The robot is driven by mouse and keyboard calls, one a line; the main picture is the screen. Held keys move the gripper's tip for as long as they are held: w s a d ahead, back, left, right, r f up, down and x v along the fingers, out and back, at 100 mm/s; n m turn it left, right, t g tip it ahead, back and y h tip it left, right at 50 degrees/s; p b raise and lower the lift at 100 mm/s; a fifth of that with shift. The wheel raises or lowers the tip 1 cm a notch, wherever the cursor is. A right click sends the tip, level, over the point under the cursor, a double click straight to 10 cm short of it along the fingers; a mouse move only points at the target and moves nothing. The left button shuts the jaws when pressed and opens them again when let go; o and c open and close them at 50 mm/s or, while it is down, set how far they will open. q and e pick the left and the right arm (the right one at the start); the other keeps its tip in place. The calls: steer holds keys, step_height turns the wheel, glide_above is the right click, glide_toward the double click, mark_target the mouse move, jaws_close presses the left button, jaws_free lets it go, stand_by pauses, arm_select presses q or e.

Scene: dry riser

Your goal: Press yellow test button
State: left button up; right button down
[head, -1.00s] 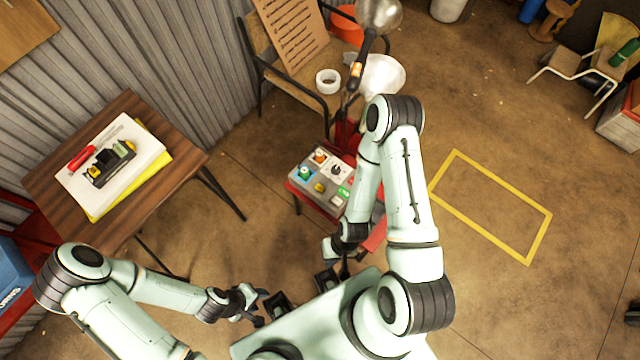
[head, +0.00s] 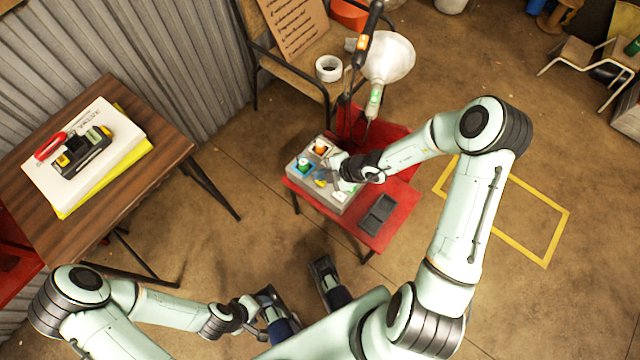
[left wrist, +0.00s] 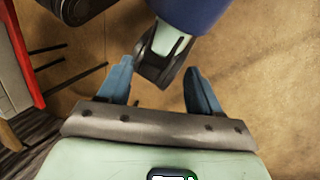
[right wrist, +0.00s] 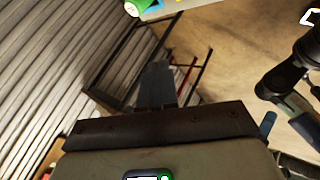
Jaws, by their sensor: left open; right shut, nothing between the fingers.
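The grey button box (head: 336,204) sits on the red stand (head: 398,208) in the head view. Its yellow button (head: 320,183) shows at the lower left of my right gripper. An orange button (head: 320,148) and a green button on a blue plate (head: 303,167) show beside it. My right gripper (head: 330,172) is shut and empty, low over the box; I cannot tell whether it touches anything. In the right wrist view its closed fingers (right wrist: 157,85) show, with the green button (right wrist: 134,8) at the top edge. My left gripper (left wrist: 158,88) is open and empty, away from the box.
A wooden table (head: 150,185) with papers and a black device (head: 82,152) stands at left. A chair (head: 318,88) holding a white tape roll (head: 328,68) and a lamp (head: 388,58) stand behind the box. A dark tray (head: 378,214) lies on the red stand.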

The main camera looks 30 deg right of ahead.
arm_select(q)
steer(key=shift+f, duration=0.3)
arm_select(e)
steer(key=w+d+m, duration=0.1)
steer(key=w+r+m+t, duration=0.1)
steer(key=m, duration=0.1)
steer(key=shift+d, duration=0.35)
arm_select(q)
steer(key=shift+w+f, duration=0.1)
steer(key=shift+w, duration=0.05)
arm_select(e)
steer(key=shift+f, duration=0.15)
steer(key=b, duration=0.8)
glide_above(323, 183)
step_height(323, 183, down, 8)
steer(key=shift+r, duration=0.2)
arm_select(q)
steer(key=w+a+f+t+y, duration=0.1)
steer(key=w+a+f+t, duration=0.2)
steer(key=w+f, duration=0.6)
steer(key=shift+w+a+n+y, duration=0.3)
steer(key=shift+w+a+n, duration=0.15)
steer(key=shift+a, duration=0.75)
arm_select(e)
steer(key=shift+f, duration=0.55)
steer(key=shift+f, duration=0.1)
steer(key=shift+f, duration=0.3)
